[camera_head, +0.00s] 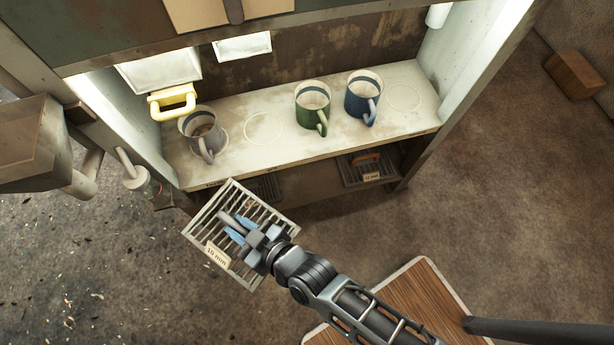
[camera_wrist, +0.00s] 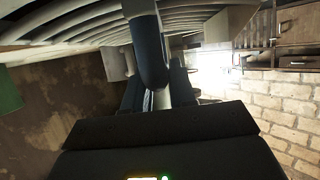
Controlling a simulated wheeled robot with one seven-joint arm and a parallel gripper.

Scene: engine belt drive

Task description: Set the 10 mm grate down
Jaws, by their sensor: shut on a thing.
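The 10 mm grate (camera_head: 213,222) is a square metal frame with parallel bars and a label reading "10 mm". It is held tilted in front of the shelf unit's left part, in the head view. My gripper (camera_head: 236,226) is shut on the grate, its blue-tipped fingers over the bars near the middle. In the wrist view the grate's curved-looking bars (camera_wrist: 70,30) fill the upper left, close above the dark fingers (camera_wrist: 150,75). The exact grip point is partly hidden by the fingers.
A shelf (camera_head: 285,150) holds a grey mug (camera_head: 197,128), a green mug (camera_head: 311,98) and a blue mug (camera_head: 361,95). Below it, a grate labelled "12 mm" (camera_head: 352,175) lies at the right; another lies partly hidden behind mine. A wooden-topped table (camera_head: 425,290) stands at the lower right.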

